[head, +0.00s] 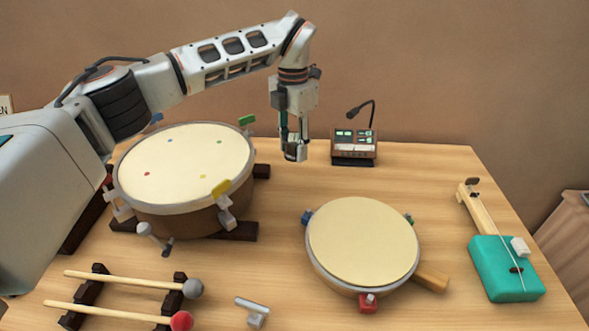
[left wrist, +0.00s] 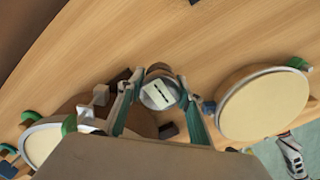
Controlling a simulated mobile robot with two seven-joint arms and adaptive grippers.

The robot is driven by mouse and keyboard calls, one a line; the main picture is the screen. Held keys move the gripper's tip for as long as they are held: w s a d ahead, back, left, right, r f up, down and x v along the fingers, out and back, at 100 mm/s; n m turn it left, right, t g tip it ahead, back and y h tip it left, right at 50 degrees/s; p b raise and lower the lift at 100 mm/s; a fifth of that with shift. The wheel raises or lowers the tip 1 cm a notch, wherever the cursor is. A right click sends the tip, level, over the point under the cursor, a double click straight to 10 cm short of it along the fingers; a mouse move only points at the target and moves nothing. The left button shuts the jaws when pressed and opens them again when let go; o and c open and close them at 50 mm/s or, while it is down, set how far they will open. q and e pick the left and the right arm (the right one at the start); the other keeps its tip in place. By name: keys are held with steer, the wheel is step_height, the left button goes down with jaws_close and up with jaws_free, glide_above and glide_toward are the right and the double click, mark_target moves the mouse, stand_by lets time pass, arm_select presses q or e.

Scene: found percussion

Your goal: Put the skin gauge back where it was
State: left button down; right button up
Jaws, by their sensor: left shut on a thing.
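My left gripper (head: 294,152) hangs pointing down over the back of the table, between the large drum and the small console. It is shut on the skin gauge (left wrist: 158,94), a small round grey body with a pale face and dark marks, between the two fingers in the left wrist view. In the head view the gauge is mostly hidden by the fingers, and I cannot tell whether it touches the table. The large drum (head: 185,165) stands at the left with coloured dots on its skin.
A round frame drum (head: 363,240) with a wooden handle lies at front centre. A console (head: 354,148) with a bent microphone stands at the back. A teal stringed instrument (head: 505,275) is at right. Mallets (head: 120,280) on racks and a grey key (head: 253,312) lie in front.

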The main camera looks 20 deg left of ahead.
mark_target(293, 137)
arm_select(q)
step_height(293, 137, down, 7)
steer(key=shift+f+b, duration=0.2)
steer(key=shift+b, duration=0.4)
steer(key=shift+r, duration=0.15)
steer(key=c, duration=1.4)
jaws_free()
step_height(293, 137, up, 12)
steer(key=shift+p, duration=1.2)
